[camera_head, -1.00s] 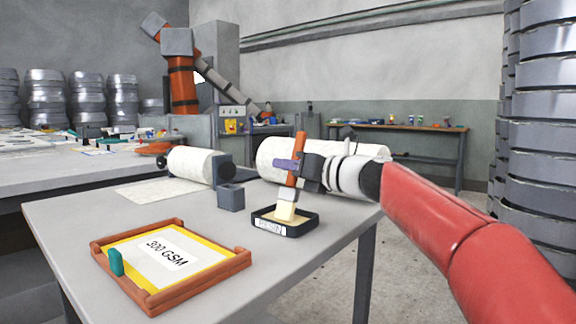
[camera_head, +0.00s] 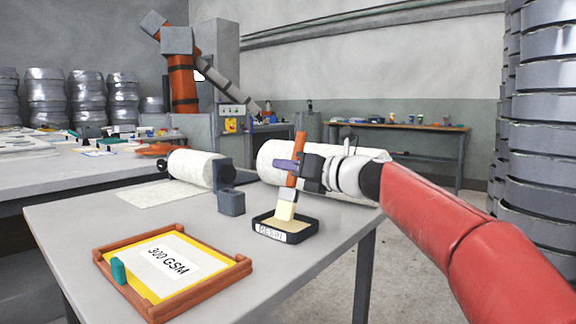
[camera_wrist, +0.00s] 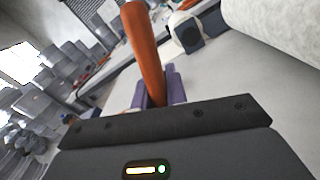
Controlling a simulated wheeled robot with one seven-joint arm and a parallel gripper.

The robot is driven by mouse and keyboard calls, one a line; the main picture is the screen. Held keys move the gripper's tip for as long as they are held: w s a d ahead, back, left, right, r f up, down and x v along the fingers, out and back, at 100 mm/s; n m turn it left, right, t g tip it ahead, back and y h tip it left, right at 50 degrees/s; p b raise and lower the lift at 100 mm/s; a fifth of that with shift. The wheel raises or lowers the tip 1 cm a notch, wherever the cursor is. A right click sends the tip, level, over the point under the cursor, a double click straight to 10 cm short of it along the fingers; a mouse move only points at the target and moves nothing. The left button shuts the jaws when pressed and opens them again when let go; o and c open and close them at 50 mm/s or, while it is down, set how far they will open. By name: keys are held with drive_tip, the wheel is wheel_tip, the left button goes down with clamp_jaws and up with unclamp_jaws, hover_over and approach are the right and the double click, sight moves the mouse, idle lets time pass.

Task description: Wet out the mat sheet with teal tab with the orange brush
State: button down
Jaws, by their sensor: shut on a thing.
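My gripper (camera_head: 292,167) is shut on the orange brush, whose handle (camera_head: 300,142) stands nearly upright. The brush's pale bristles (camera_head: 286,210) are down in the black resin tray (camera_head: 298,237) labelled "RESIN". In the wrist view the orange handle (camera_wrist: 145,50) rises from between the purple fingers (camera_wrist: 160,88); the bristles are hidden there. The mat sheet (camera_head: 184,290) with a teal tab (camera_head: 118,270) lies in an orange-brown frame (camera_head: 243,267) at the table's front left. It has a yellow border and a white label reading "300 GSM". My gripper is to the right of and behind it.
A grey open box (camera_head: 231,203) stands behind the resin tray. A white roll (camera_head: 190,168) on a holder and a larger white roll (camera_head: 275,160) lie at the back. The grey table top (camera_head: 120,218) is clear between the frame and the box.

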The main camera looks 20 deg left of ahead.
wheel_tip(320, 180, up, 6)
drive_tip(key=p, duration=0.5)
drive_tip(key=shift+f, duration=0.2)
idle(0.3)
